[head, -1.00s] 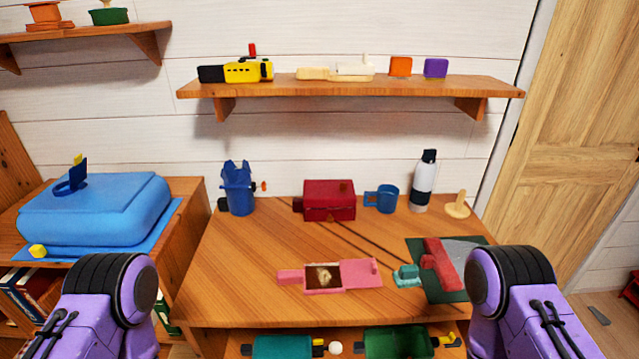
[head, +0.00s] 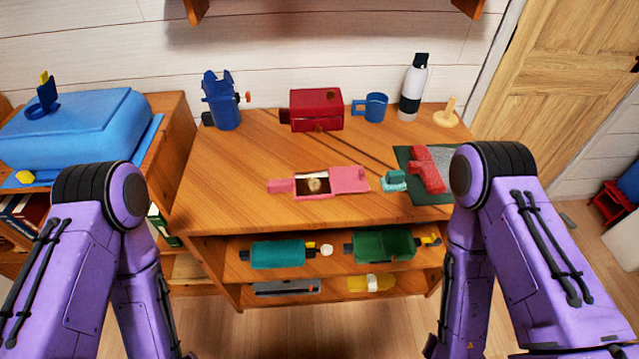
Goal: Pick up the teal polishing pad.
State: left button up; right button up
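A small teal object with a raised top, which looks like the teal polishing pad (head: 394,181), lies on the desk top (head: 240,190) in the head view. It is right of the pink open box and at the left edge of a dark green mat (head: 404,158). A red block-like piece (head: 427,169) lies on the mat, just right of the teal pad. My two purple arms come in at the left and right and hang down in front of the desk. Both grippers are out of view below the picture, so what they hold is hidden.
A pink box (head: 350,180), red box (head: 316,110), blue mug (head: 376,107), white bottle (head: 412,88) and blue holder (head: 222,100) stand on the desk. A shelf below holds a teal case (head: 278,254) and green bin (head: 384,246). The desk's front left is clear.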

aim_at(393, 182)
jog(key=i, duration=0.35)
jog(key=z, duration=1.35)
jog(key=k, duration=0.9)
jog(key=u, duration=1.2)
